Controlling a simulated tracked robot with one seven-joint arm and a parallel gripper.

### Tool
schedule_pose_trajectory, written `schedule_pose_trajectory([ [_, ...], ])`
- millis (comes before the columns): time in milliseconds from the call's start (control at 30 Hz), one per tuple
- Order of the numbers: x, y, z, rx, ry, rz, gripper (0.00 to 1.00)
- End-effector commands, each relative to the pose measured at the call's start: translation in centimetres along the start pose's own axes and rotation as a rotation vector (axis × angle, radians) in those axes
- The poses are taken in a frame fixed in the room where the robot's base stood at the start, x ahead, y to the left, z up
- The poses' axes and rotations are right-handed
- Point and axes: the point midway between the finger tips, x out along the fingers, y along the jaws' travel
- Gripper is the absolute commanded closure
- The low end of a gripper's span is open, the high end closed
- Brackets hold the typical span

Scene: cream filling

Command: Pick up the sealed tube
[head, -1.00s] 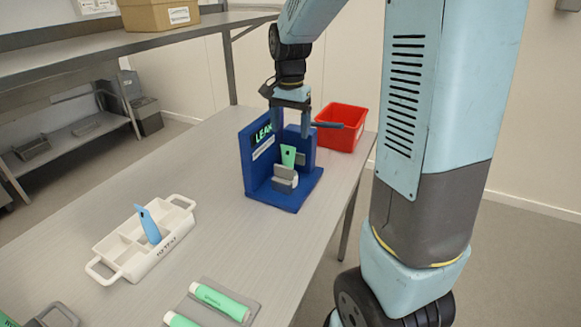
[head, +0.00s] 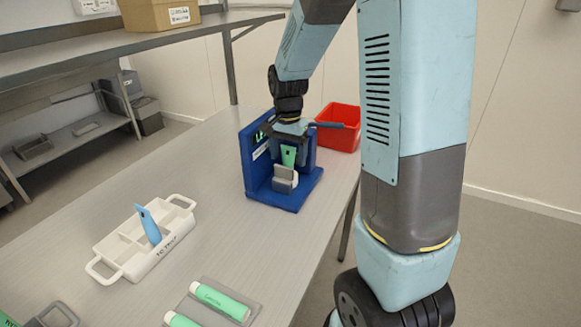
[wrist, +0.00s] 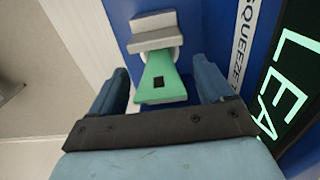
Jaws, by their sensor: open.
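A green tube (head: 288,155) stands in the blue test station (head: 272,204), its lower part behind grey clamp blocks (head: 284,177). In the wrist view the green tube (wrist: 161,82) shows a small dark square mark, with its far end at a light grey block (wrist: 158,32). My gripper (head: 290,143) is above the station, around the tube's upper end. In the wrist view my gripper's fingers (wrist: 165,86) are apart, one on each side of the tube, with gaps between. The station's screen reads "LEAK" in the wrist view, partly cut off (wrist: 292,85).
A red bin (head: 341,127) stands behind the station to the right. Green tubes (head: 220,300) lie on a grey tray at the front. The table between is clear.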

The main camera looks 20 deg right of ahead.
Motion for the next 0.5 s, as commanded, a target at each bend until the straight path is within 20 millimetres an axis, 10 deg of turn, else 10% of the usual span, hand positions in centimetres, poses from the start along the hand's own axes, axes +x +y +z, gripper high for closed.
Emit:
schedule_pose_trajectory([
  [500,-0.05,0.03,-0.05,0.001,0.0,0.0,0.59],
])
